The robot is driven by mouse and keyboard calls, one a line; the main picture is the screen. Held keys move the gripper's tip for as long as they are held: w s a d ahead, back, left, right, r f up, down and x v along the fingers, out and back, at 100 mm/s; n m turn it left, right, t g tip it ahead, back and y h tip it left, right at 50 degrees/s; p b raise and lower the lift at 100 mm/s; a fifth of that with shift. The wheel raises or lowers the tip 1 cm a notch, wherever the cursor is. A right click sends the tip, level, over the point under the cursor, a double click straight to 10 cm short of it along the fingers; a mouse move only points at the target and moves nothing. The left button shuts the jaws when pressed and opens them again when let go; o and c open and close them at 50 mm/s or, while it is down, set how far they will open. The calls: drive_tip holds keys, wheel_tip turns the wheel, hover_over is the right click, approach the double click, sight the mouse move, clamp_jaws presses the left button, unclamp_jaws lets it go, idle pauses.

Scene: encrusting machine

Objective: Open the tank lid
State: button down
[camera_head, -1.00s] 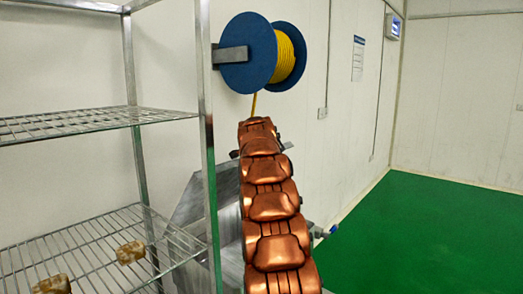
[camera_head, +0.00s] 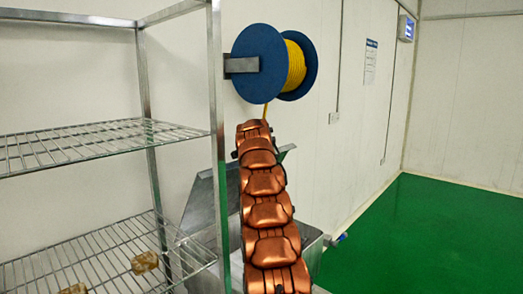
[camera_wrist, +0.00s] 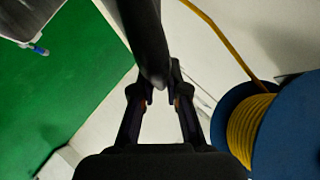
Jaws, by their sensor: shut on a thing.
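In the head view the steel tank (camera_head: 311,247) stands behind my copper-coloured arm, mostly hidden by it. Its grey lid (camera_head: 200,206) shows left of the arm as a tilted, raised panel, with a corner also visible to the arm's right. My gripper is hidden behind the arm in the head view. In the wrist view my gripper (camera_wrist: 162,90) is shut on a dark rounded bar (camera_wrist: 144,32), which seems to be the lid's handle. Where the bar joins the lid cannot be seen.
A steel wire rack (camera_head: 217,130) stands close on the left, with brown blocks (camera_head: 145,262) on its lower shelf. A blue reel (camera_head: 259,62) with yellow hose hangs on the wall above; it is near my gripper in the wrist view (camera_wrist: 222,105). Green floor (camera_head: 430,235) at right is clear.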

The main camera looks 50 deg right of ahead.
drive_tip(key=shift+w+d+r+p, duration=0.1)
drive_tip(key=shift+w+r+p, duration=0.6)
drive_tip(key=shift+w+p, duration=0.15)
drive_tip(key=shift+w, duration=0.1)
drive_tip(key=c, duration=1.2)
unclamp_jaws()
drive_tip(key=shift+f, duration=0.1)
